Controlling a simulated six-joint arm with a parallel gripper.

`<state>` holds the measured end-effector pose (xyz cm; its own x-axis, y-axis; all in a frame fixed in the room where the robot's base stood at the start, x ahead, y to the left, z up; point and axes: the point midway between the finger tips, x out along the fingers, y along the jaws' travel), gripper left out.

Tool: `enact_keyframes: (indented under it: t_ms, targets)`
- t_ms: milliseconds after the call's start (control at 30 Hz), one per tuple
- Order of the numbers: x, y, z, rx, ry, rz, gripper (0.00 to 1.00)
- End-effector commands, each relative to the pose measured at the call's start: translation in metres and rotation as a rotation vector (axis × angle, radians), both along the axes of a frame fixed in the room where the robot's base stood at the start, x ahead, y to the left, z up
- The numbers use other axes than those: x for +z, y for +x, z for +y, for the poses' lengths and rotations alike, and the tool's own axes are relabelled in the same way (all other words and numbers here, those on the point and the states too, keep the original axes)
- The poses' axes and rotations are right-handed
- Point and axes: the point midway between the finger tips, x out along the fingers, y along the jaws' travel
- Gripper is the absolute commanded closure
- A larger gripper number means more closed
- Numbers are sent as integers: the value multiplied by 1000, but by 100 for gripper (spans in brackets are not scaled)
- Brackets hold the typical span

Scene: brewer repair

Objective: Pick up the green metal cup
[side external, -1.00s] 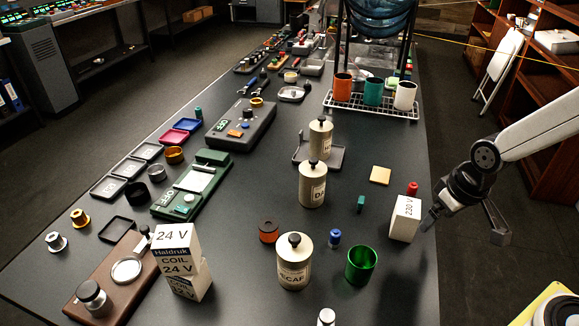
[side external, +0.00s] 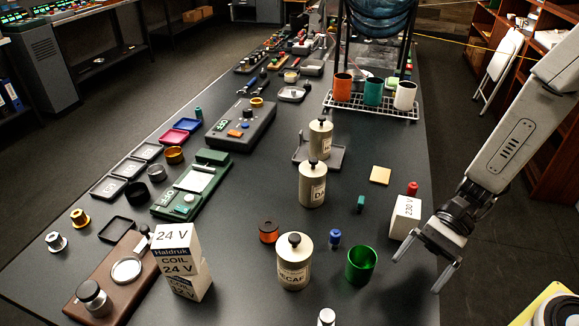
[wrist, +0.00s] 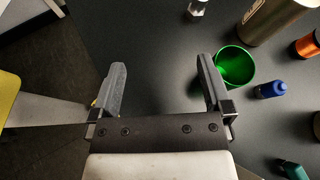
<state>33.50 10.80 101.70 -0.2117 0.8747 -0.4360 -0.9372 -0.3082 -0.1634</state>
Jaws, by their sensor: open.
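The green metal cup (side external: 361,265) stands upright on the dark table near its front right edge, with its open top facing up. In the wrist view the cup (wrist: 236,66) lies just right of the right finger, outside the gap between the fingers. My gripper (side external: 416,272) is open and empty, to the right of the cup in the side view. In the wrist view the gripper (wrist: 162,82) has both fingers spread with only dark surface between them.
A white 230 V box (side external: 405,218) stands behind the cup, close to my gripper. A DECAF canister (side external: 294,262) and a small blue bottle (side external: 335,238) stand left of the cup. An orange-and-black spool (side external: 268,231) is farther left. The table's right edge runs near my gripper.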

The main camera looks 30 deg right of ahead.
Motion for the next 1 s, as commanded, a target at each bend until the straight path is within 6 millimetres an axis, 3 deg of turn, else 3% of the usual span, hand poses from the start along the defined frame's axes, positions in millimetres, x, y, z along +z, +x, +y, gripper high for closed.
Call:
enact_keyframes:
  t_ms: [167, 400, 767, 1000]
  targets:
    - [12, 29, 8, -234, 218, 109, 0]
    - [22, 62, 2, -453, 412, 161, 0]
    - [23, 70, -2, -506, 457, 166, 0]
    - [13, 70, -1, -505, 455, 168, 0]
